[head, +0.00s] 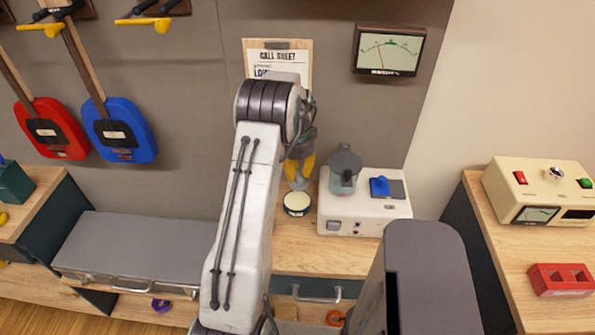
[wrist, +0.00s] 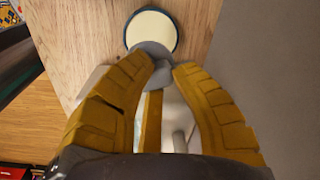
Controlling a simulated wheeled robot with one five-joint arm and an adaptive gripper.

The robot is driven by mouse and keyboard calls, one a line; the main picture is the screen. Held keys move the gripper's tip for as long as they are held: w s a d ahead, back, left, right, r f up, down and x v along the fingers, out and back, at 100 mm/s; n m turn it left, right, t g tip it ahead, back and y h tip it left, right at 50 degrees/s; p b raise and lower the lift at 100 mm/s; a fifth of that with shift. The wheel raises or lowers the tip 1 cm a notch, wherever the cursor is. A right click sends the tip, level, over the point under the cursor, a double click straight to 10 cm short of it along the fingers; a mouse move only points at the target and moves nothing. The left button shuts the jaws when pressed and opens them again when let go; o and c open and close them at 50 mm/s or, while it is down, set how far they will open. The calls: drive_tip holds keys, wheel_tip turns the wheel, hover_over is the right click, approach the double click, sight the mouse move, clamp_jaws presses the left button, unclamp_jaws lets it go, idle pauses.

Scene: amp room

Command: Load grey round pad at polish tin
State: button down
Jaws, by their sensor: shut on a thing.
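The polish tin (head: 296,204) is a small round dark tin with cream-coloured polish inside, standing on the wooden bench top. It also shows at the top of the wrist view (wrist: 152,29). My gripper (head: 301,168) has yellow fingers and is shut on the grey round pad (head: 298,183). In the wrist view the grey pad (wrist: 152,50) shows at the fingertips and overlaps the tin's near rim. In the head view the pad is just above and behind the tin. I cannot tell whether they touch.
A white box (head: 350,216) stands just right of the tin, with a grey-teal pot (head: 345,168) and a blue-knobbed item (head: 381,186) on top. A call sheet (head: 278,60) hangs on the wall behind. Bare wood (head: 315,258) lies in front of the tin.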

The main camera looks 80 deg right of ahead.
drive_tip(key=m, duration=0.4)
drive_tip(key=shift+f, duration=0.1)
drive_tip(key=shift+f, duration=0.1)
drive_tip(key=shift+f+b, duration=1.35)
drive_tip(key=shift+f, duration=1.5)
drive_tip(key=shift+f+b, duration=0.5)
drive_tip(key=shift+b, duration=0.05)
idle(0.8)
drive_tip(key=shift+r, duration=0.1)
drive_tip(key=shift+r+p, duration=2.05)
drive_tip(key=shift+r, duration=1.4)
